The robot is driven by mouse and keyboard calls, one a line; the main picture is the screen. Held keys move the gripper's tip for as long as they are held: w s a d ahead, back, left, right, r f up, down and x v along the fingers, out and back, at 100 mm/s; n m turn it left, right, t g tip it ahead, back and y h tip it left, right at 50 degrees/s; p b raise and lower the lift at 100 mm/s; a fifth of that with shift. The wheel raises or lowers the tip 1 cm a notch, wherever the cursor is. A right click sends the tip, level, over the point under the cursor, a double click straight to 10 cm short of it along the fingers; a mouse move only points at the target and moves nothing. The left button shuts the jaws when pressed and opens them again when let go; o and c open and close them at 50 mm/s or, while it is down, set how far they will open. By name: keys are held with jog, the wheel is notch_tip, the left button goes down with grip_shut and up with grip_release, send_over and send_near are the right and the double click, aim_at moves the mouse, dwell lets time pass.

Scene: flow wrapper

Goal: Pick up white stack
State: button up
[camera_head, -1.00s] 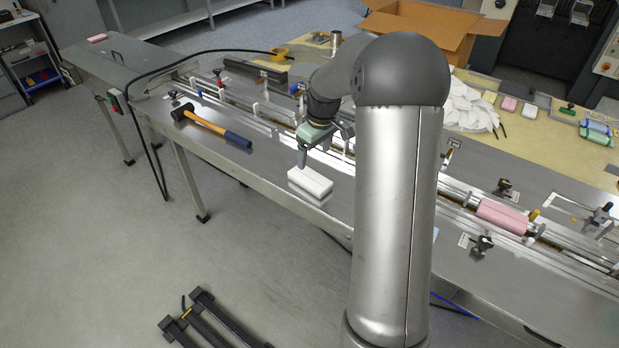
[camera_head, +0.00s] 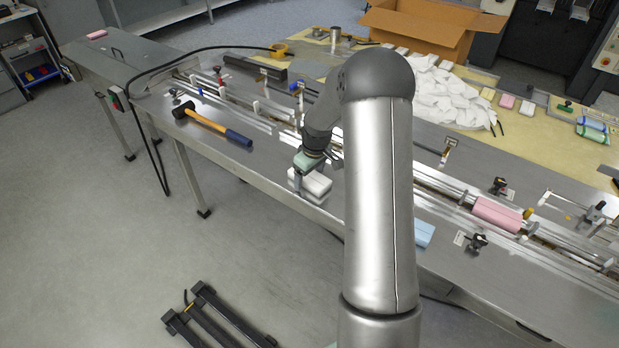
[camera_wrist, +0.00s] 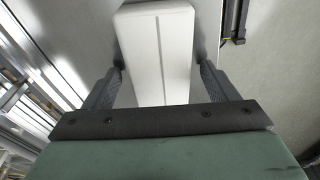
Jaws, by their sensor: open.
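The white stack (camera_head: 316,184) lies near the front edge of the steel table, partly hidden under my gripper in the head view. In the wrist view the white stack (camera_wrist: 158,50) is a pale block with a lengthwise line on its top, its near end reaching between the two grey fingers. My gripper (camera_wrist: 160,85) is open, with one finger on each side of the stack. A narrow gap shows beside the fingers; I cannot tell whether either one touches it. In the head view my gripper (camera_head: 305,168) points down over the stack, its fingertips hidden.
A hammer (camera_head: 212,126) with a blue-ended handle lies to the left on the table. Conveyor rails run behind the stack. A pink roll (camera_head: 497,215) sits on the rails at right, and a light blue block (camera_head: 424,232) lies right of my arm.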

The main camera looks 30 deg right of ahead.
jog(key=c, duration=1)
jog(key=shift+c, duration=0.3)
jog(key=shift+r, duration=0.15)
